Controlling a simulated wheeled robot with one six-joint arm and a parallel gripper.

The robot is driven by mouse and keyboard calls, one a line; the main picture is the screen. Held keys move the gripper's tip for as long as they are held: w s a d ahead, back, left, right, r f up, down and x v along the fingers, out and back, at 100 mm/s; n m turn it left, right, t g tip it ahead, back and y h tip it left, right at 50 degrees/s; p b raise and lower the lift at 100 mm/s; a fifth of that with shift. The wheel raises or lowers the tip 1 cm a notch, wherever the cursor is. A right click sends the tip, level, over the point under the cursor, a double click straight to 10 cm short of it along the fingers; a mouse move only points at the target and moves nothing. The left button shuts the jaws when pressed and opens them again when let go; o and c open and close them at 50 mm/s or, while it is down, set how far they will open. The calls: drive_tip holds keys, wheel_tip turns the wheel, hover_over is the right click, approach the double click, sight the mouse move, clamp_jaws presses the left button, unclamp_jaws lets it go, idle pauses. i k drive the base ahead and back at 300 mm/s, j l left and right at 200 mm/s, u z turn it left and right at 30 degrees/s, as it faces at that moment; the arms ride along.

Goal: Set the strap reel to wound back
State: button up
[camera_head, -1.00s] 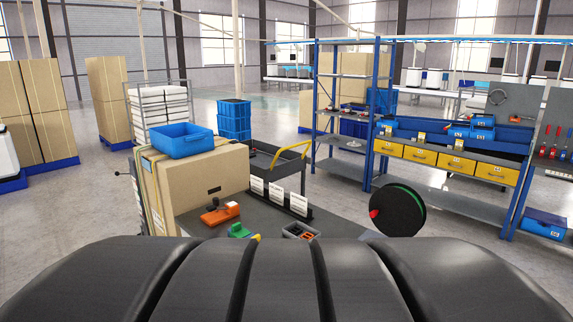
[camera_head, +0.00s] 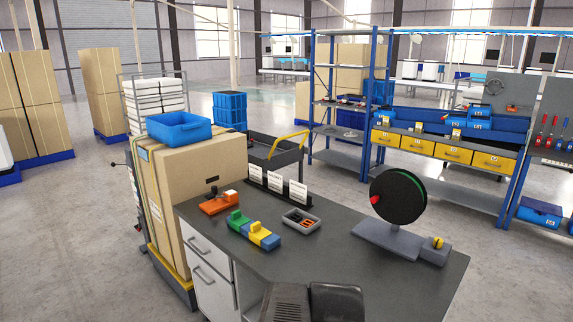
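The strap reel (camera_head: 404,197) is a black disc with a green rim, upright on a grey base (camera_head: 384,238) at the right of the dark workbench. A small red part (camera_head: 376,199) shows at the disc's left edge. A grey block with a yellow knob (camera_head: 437,242) sits at the base's right end. A dark part of my own arm shows at the bottom edge, well in front of the reel and apart from it. My gripper's fingers cannot be made out.
The workbench (camera_head: 350,262) also bears an orange tool (camera_head: 217,202), green, blue and yellow blocks (camera_head: 254,230), a small grey tray (camera_head: 289,221) and white cards (camera_head: 276,181). A large carton (camera_head: 195,185) with a blue bin (camera_head: 179,127) stands left. Bench space before the reel is clear.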

sight(398, 196)
drive_tip(key=i+j+z, duration=0.1)
drive_tip(key=i, duration=0.3)
drive_tip(key=i+j+z, duration=0.15)
drive_tip(key=i, duration=0.25)
drive_tip(key=j, duration=0.1)
